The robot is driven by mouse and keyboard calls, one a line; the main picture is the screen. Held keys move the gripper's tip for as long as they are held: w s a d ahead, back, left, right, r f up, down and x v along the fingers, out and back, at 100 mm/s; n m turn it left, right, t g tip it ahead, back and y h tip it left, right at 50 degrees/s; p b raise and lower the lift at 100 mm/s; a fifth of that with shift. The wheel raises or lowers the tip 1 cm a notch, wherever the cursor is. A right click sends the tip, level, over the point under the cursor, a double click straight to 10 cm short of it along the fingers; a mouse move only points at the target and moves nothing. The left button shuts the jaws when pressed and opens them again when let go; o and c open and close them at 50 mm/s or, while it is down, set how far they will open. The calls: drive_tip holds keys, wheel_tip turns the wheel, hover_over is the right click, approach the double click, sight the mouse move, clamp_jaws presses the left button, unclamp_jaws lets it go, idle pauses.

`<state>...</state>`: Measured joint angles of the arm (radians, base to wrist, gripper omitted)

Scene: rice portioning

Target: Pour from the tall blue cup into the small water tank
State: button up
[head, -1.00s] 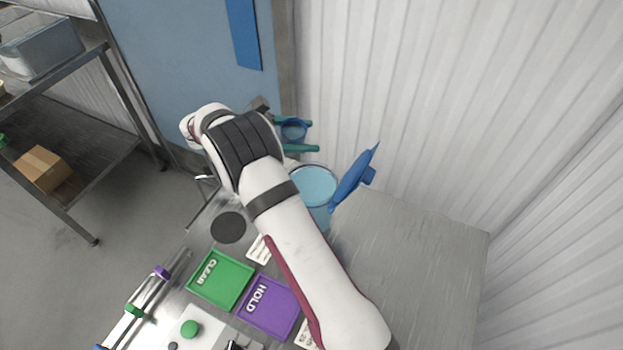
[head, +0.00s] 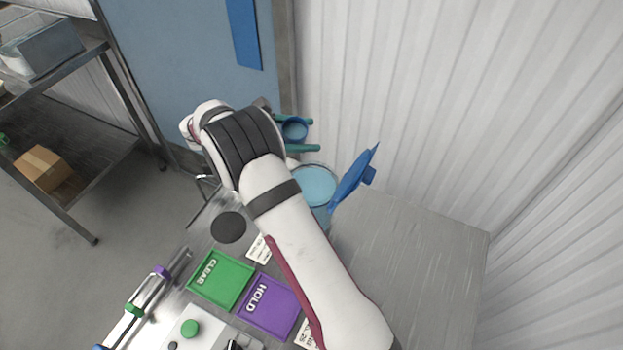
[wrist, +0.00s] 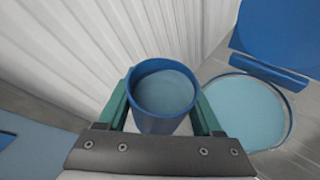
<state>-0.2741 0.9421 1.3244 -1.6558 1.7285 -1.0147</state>
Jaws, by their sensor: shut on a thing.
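The tall blue cup (wrist: 164,122) is held between the green fingers of my gripper (wrist: 163,110) in the wrist view. It looks close to upright and holds light blue water. In the head view the cup (head: 294,129) and the gripper (head: 298,134) show beyond my arm, higher in the picture than the tank. The small water tank (head: 329,208) is round and clear, with water near its rim; my arm hides part of it.
A blue board-like piece (head: 353,180) stands at the tank's right side. A green CLEAR tray (head: 221,279) and a purple HOLD tray (head: 268,306) lie on the table, near a dark round pad (head: 229,227). A ribbed wall (head: 430,100) rises behind. The table's right part is bare.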

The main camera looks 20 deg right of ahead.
drive_tip(key=shift+s+d+r+m+t+p, duration=0.15)
drive_tip(key=shift+s+r+m+t, duration=0.2)
drive_tip(key=shift+s+m, duration=0.25)
drive_tip(key=shift+s+a+r+m+t+p, duration=0.1)
drive_tip(key=shift+s+r+m+t+p, duration=0.1)
drive_tip(key=shift+s+m+t, duration=0.3)
idle(3.6)
drive_tip(key=shift+s+r+m+t+p, duration=0.2)
drive_tip(key=shift+r+m+t+p, duration=0.2)
drive_tip(key=shift+m, duration=0.2)
idle(1.5)
drive_tip(key=shift+f+m+t+p, duration=0.25)
drive_tip(key=shift+f+m+p, duration=0.05)
idle(0.9)
